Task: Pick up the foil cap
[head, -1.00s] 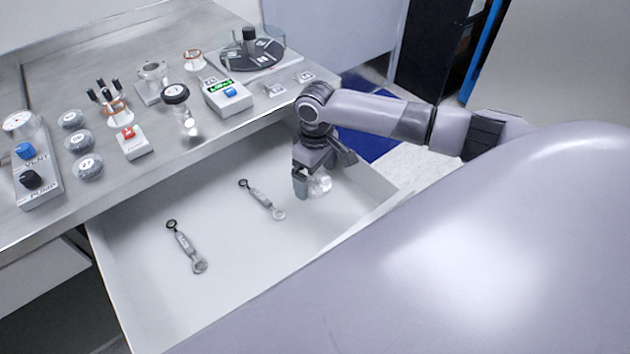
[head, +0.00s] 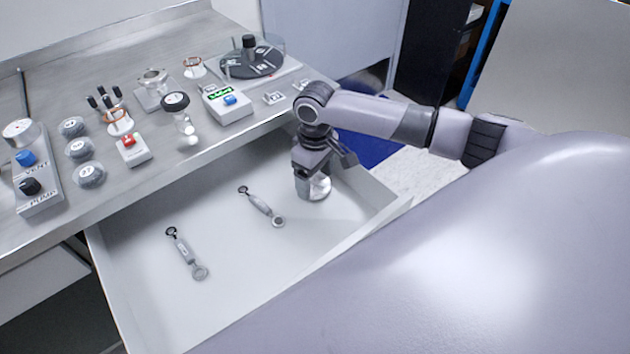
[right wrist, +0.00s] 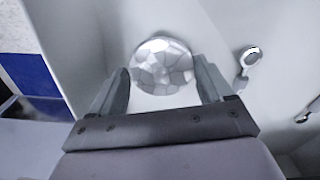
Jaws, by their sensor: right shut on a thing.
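The foil cap (right wrist: 162,66) is a silvery, faceted round dome between the two fingers of my right gripper (right wrist: 164,82) in the right wrist view. In the head view the foil cap (head: 319,187) shows beside the fingers of my right gripper (head: 312,186), low inside the open drawer (head: 215,270) near its right end. The right gripper is shut on the foil cap. I cannot tell whether the cap still touches the drawer floor. My left gripper is not in view.
Two grey tools with ring ends, one at the left (head: 185,254) and one in the middle (head: 261,206), lie in the drawer. The drawer walls stand close around my right gripper. The bench (head: 130,190) above holds switch boxes, round grey lidded pieces and a dark turntable (head: 250,62).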

